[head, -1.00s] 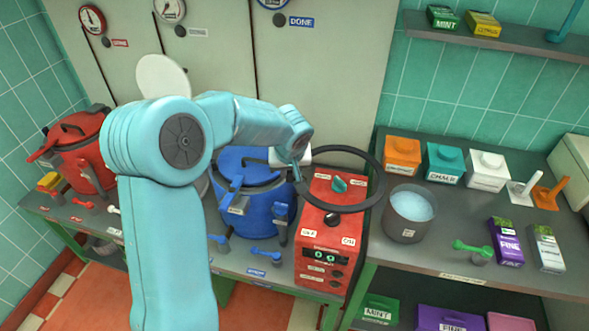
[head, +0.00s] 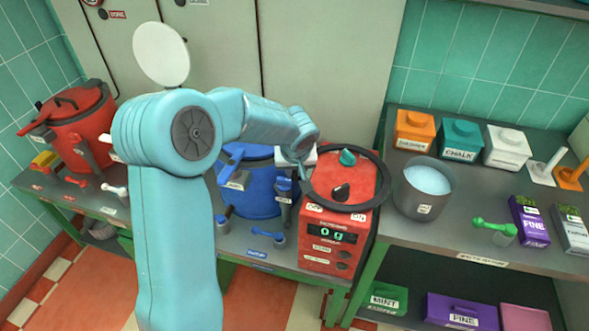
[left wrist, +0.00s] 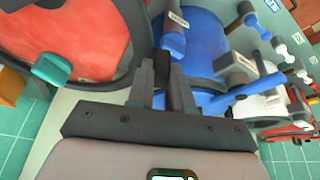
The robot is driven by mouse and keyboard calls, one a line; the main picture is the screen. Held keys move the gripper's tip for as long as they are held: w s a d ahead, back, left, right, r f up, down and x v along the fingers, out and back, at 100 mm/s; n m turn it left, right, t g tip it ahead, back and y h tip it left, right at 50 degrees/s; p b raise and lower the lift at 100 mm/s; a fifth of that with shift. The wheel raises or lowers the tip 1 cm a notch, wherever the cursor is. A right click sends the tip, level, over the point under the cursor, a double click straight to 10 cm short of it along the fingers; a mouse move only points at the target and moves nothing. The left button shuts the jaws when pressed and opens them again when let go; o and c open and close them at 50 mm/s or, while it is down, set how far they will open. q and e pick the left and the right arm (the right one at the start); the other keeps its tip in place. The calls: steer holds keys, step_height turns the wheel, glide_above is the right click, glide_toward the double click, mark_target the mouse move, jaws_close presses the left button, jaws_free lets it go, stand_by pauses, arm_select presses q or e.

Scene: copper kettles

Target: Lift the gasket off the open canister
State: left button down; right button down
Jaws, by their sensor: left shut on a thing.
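My left gripper (head: 304,168) is shut on the rim of the dark ring gasket (head: 384,182). The gasket lies nearly flat around the top of the red box (head: 322,227) with the display; I cannot tell whether it touches the box. In the left wrist view the fingers (left wrist: 162,75) pinch the gasket (left wrist: 149,45), with the red top beside it. A round white lid (head: 161,54) stands up behind my left arm. My arm hides what is below it, probably the open canister. My right gripper is not in view.
A lidded blue canister (head: 257,196) stands left of the red box, and a lidded red canister (head: 80,125) at far left. A grey pot (head: 411,200) of pale blue contents is close on the right. Orange, teal and white boxes (head: 508,148) stand behind it.

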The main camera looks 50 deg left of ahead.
arm_select(q)
steer(key=c, duration=0.9)
jaws_free()
steer(key=shift+f, duration=0.1)
steer(key=shift+c, duration=0.2)
steer(key=v, duration=1.6)
steer(key=shift+b, duration=0.35)
steer(key=shift+s+d, duration=0.1)
steer(key=shift+s, duration=0.05)
